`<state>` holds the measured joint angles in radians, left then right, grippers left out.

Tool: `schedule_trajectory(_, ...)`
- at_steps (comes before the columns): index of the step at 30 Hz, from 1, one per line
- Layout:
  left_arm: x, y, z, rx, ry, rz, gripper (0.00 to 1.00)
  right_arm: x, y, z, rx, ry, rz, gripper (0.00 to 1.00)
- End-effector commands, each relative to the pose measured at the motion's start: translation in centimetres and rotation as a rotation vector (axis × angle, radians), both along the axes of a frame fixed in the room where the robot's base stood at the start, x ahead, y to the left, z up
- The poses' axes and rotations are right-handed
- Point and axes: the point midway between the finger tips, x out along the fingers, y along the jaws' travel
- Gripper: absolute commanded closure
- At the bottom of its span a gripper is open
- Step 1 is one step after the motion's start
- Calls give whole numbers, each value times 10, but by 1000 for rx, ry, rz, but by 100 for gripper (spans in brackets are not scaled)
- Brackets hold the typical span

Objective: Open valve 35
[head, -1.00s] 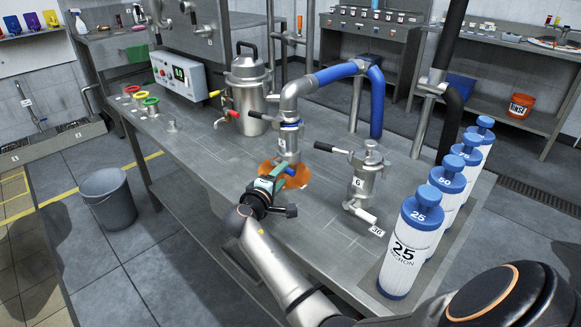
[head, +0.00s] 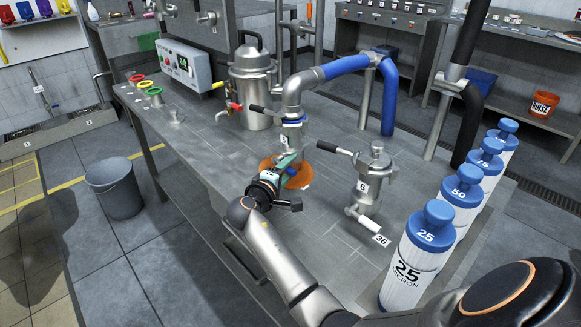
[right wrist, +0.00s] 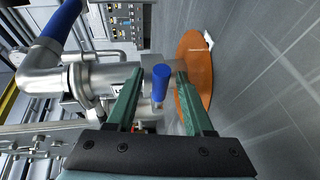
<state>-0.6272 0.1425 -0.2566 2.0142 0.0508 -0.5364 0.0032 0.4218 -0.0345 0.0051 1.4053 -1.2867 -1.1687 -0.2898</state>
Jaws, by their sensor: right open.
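A short blue valve handle (right wrist: 159,88) sticks out from a steel fitting (right wrist: 104,78) at the foot of the upright pipe. An orange disc (right wrist: 193,80) lies at the fitting's base. My right gripper (right wrist: 160,78) is open, with its green fingers on either side of the blue handle and gaps visible at both sides. In the head view, my right gripper (head: 285,162) is low at the front of the fitting (head: 291,139), and its fingers hide the handle. A small white tag (right wrist: 208,40) is beside the disc, its number unreadable. My left gripper is out of view.
A filter housing tagged 6 (head: 376,180), with a white-handled valve (head: 369,222) tagged 36, stands right of my gripper. Several blue-capped 25-to-higher-number cylinders, including the front one (head: 413,265), line the right edge. A steel vessel (head: 253,90) stands behind.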

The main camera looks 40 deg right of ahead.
Motion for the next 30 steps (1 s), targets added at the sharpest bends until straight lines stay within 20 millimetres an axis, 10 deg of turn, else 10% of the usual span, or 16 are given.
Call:
schedule_trajectory(9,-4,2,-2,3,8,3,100,0,1,0,0,0,0,48)
schedule_trajectory(23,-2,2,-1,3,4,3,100,0,0,0,1,0,0,100)
schedule_trajectory(30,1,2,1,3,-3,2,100,0,0,0,1,0,0,100)
